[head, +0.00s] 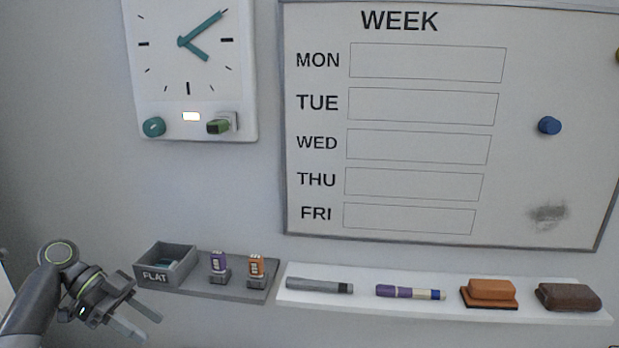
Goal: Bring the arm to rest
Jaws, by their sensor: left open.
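My left gripper (139,324) is at the lower left of the head view, in front of and below the small grey shelf. Its two fingers are apart and nothing is between them. My left arm comes in from the lower left corner, bent at a joint with a lit ring. My right gripper does not show.
A white ledge (400,308) holds markers and erasers. A clock (190,70) and whiteboard (520,150) hang above.

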